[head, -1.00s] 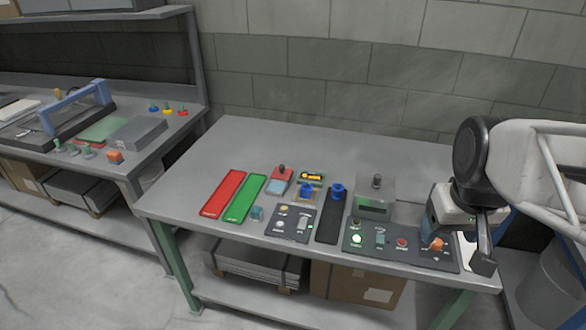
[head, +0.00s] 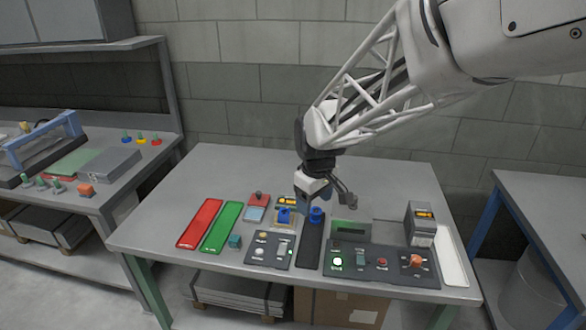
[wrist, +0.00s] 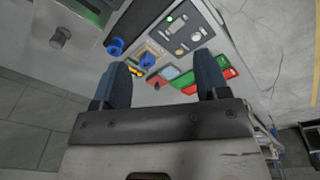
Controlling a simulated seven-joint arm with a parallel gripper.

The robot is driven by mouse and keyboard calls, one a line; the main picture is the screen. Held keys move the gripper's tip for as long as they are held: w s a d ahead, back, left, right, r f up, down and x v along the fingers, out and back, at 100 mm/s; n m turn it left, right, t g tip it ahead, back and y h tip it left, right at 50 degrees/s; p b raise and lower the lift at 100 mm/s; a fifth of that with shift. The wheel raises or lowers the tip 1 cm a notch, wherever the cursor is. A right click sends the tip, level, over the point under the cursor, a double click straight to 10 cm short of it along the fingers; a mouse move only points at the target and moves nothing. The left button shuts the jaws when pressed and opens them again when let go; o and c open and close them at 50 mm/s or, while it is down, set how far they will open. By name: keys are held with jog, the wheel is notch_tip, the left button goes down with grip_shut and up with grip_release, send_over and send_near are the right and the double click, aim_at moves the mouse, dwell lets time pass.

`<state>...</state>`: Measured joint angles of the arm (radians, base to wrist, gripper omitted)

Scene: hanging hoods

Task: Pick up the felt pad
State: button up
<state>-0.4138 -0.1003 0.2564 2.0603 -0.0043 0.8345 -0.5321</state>
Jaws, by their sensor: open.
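I cannot tell for sure which thing is the felt pad. Flat pad-like pieces are a pale blue square (head: 254,214) in front of a red block with a dark knob (head: 259,199), and a green piece (head: 351,227) low in a grey knobbed housing. The pale blue square also shows in the wrist view (wrist: 170,72). My gripper (head: 330,194) hangs above the middle of the table's back half, partly hiding the things behind it. Its two blue-padded fingers stand wide apart in the wrist view (wrist: 164,82), with nothing held between them.
Blue knobs (head: 316,214) stand mid-table. Button panels (head: 380,263) line the front edge. A grey box (head: 421,223) stands at right. The table's back is clear.

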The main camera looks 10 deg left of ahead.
jog(key=w+a+f+n, duration=0.4)
jog(key=a+f, duration=0.4)
jog(key=a, duration=0.5)
jog(key=n+g, duration=0.1)
jog(key=n, duration=0.2)
send_over(234, 237)
notch_tip(234, 237, down, 9)
jog(key=shift+s+r, duration=0.1)
jog(key=shift+s, duration=0.05)
jog(key=shift+f, duration=1.25)
jog(key=shift+f, duration=0.1)
jog(key=shift+f, duration=2.55)
